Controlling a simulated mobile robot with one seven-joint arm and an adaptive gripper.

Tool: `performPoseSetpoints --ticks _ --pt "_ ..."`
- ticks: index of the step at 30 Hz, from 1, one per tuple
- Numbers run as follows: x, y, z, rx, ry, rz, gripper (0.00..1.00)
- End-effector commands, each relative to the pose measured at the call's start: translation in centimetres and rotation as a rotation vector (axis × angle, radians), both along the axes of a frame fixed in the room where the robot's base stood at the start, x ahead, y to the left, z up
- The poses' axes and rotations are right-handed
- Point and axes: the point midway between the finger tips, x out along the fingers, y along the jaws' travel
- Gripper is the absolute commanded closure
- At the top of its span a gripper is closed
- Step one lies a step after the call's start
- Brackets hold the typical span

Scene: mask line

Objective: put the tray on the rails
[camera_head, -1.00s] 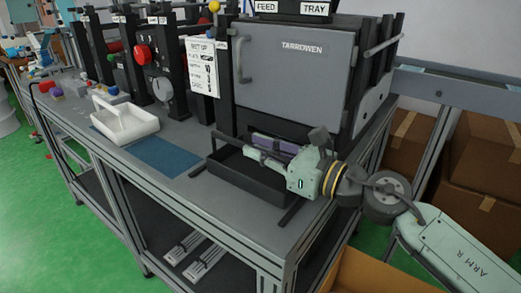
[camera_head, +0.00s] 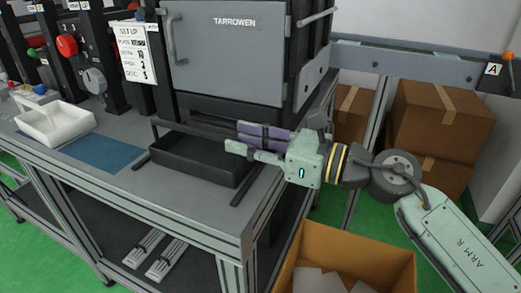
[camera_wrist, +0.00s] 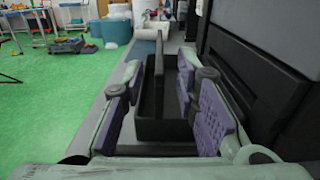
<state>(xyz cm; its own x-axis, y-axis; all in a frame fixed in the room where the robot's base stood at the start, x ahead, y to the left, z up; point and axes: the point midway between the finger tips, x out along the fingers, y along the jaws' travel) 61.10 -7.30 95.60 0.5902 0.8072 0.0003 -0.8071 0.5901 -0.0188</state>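The black tray (camera_head: 195,165) is on the bench in front of the grey machine, open side up. Dark strips that look like the rails show at its left (camera_head: 141,160) and right (camera_head: 255,185). I cannot tell whether the tray rests on them. My gripper (camera_head: 245,142) is at the tray's right end, its purple pads apart. In the wrist view the pads stand left and right of the tray (camera_wrist: 165,130), with a gap to the left pad; contact on the right is unclear.
The grey machine (camera_head: 225,50) stands close behind the tray. A blue mat (camera_head: 100,153) and a white tray-like container (camera_head: 55,123) lie to the left. An open cardboard box (camera_head: 345,245) is below the bench edge, and closed boxes (camera_head: 440,115) are at the right.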

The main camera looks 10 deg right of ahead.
Motion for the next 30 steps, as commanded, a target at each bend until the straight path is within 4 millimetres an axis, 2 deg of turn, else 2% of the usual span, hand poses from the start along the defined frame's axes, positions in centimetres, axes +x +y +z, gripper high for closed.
performPoseSetpoints --ticks 3,8,30 --pt "-1.0 -1.5 -0.1 0.001 -0.002 -0.002 0.72" --pt "-1.7 -2.4 0.0 0.001 -0.001 0.0 0.72" --pt "-1.8 -2.4 0.0 0.0 0.0 0.001 0.72"
